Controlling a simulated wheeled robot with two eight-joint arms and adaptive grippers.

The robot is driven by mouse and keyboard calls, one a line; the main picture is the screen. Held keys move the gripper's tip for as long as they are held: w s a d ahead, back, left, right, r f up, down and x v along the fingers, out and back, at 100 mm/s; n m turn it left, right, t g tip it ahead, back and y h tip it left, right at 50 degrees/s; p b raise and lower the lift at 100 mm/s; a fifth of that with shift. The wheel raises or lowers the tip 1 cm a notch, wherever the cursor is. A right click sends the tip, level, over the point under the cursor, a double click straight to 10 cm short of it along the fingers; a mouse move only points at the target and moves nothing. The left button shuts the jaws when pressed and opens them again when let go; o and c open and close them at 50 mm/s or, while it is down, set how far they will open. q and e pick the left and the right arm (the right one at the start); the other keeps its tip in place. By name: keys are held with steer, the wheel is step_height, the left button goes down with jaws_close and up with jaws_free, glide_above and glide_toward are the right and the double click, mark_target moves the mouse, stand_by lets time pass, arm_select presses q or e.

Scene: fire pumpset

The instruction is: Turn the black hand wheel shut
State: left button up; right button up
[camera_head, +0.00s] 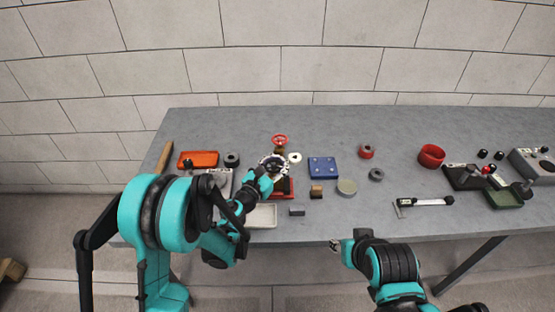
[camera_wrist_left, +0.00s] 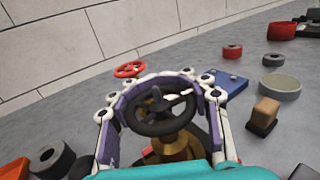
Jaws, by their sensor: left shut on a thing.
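The black hand wheel (camera_wrist_left: 160,112) sits on a brass valve body (camera_wrist_left: 176,148), seen in the left wrist view. My left gripper (camera_head: 274,166) reaches it from the front in the head view. Its purple and white fingers stand around the wheel on both sides, shut on it. In the head view the gripper hides most of the wheel. A red hand wheel (camera_head: 280,140) stands just behind; it also shows in the left wrist view (camera_wrist_left: 129,69). My right gripper (camera_head: 341,246) hangs in front of the table edge, away from the valve; its fingers are too small to read.
On the grey table (camera_head: 400,140), a blue block (camera_head: 323,167), a wooden block (camera_head: 316,191) and a round grey disc (camera_head: 347,187) lie right of the valve. An orange tray (camera_head: 198,159) and a black ring (camera_head: 232,159) lie left. A pale tray (camera_head: 262,216) lies in front.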

arm_select(q)
steer(key=shift+s+d+m+g+h, duration=0.15)
steer(key=shift+m+g+h, duration=0.15)
steer(key=shift+m+h, duration=0.15)
steer(key=o, duration=1.1)
step_height(320, 180, up, 10)
steer(key=shift+f, duration=0.1)
